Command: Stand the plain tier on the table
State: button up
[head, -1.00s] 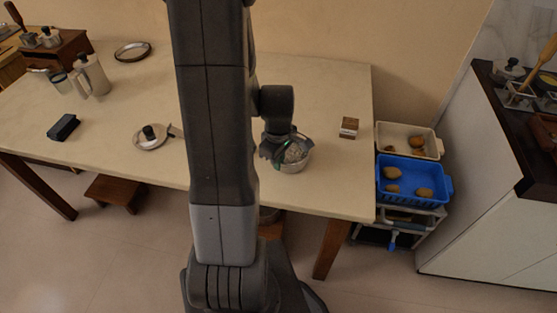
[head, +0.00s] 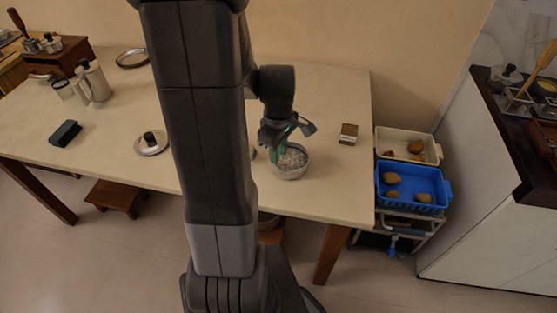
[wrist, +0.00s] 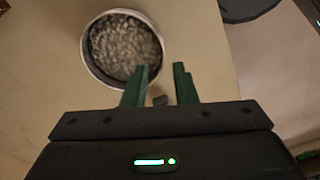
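A round, pale metal tier (head: 291,173) filled with grey-white grains stands upright near the table's front edge. It also shows in the wrist view (wrist: 88,68). I cannot tell whether this is the plain tier; no other tier shows clearly. My gripper (head: 283,148) is over the tier's left side in the head view. In the wrist view my gripper (wrist: 162,68) has its two green fingers apart. One finger overlaps the rim and the other is outside it; I cannot tell whether they touch it. A small dark piece shows between them. My arm hides part of the table (head: 335,90).
A lid with a black knob (head: 151,144), a dark block (head: 65,133), a metal pot (head: 96,82) and a round tray (head: 132,58) are left. A small box (head: 348,133) stands right. A blue crate (head: 412,202) is beyond the table's right end.

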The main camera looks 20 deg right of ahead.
aim_at(278, 167)
notch_tip(278, 167, up, 5)
jog(key=shift+r, duration=0.1)
dwell(0.7)
notch_tip(278, 167, down, 13)
jog(key=shift+r+b, duration=0.1)
jog(key=shift+b, duration=0.6)
jog(key=shift+r+p, duration=0.4)
jog(key=shift+r, duration=1.6)
